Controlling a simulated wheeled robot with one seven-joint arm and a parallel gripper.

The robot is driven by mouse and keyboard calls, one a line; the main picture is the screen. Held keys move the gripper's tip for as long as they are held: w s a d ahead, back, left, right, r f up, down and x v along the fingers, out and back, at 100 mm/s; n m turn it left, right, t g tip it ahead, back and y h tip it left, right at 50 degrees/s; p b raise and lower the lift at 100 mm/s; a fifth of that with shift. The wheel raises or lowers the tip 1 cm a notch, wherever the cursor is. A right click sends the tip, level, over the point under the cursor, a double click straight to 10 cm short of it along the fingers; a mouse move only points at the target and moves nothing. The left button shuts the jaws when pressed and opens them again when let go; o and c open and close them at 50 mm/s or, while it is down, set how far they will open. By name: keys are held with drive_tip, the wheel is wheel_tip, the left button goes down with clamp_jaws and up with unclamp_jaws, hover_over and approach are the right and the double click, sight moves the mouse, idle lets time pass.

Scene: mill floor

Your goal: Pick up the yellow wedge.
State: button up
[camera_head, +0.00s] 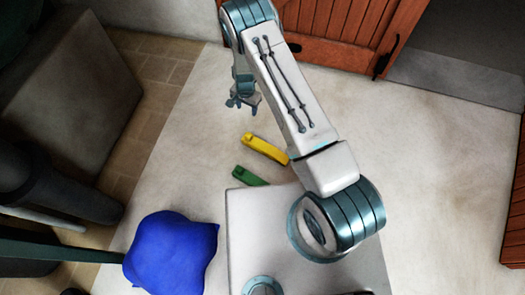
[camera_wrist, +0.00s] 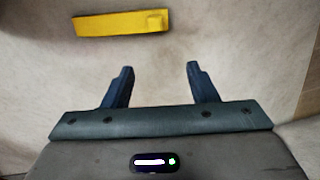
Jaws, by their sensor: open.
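The yellow wedge (camera_head: 265,148) lies on the pale floor in the head view, just left of my arm. It also shows in the wrist view (camera_wrist: 112,24), lying lengthwise across the top, beyond my fingertips and a little to the left. My gripper (camera_head: 242,103) hangs above the floor, up and left of the wedge in the head view. In the wrist view its two dark fingers (camera_wrist: 158,70) are apart with nothing between them. The gripper does not touch the wedge.
A green wedge-like piece (camera_head: 249,176) lies close to the yellow wedge, near my base. A blue bundle (camera_head: 171,252) is at lower left. Reddish wooden cabinet doors (camera_head: 335,28) stand at the back. A grey block (camera_head: 70,88) is at left. Floor right of my arm is clear.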

drive_tip(key=b, duration=0.4)
hover_over(249, 135)
drive_tip(key=w, duration=0.1)
wheel_tip(249, 135, down, 13)
drive_tip(key=shift+a+f, duration=0.1)
drive_tip(key=shift+f, duration=0.1)
drive_tip(key=f, duration=0.1)
drive_tip(key=f+b, duration=0.1)
drive_tip(key=f, duration=0.1)
drive_tip(key=f+b, duration=0.1)
drive_tip(key=f, duration=0.1)
drive_tip(key=shift+s+f, duration=0.15)
drive_tip(key=shift+s, duration=0.25)
clamp_jaws()
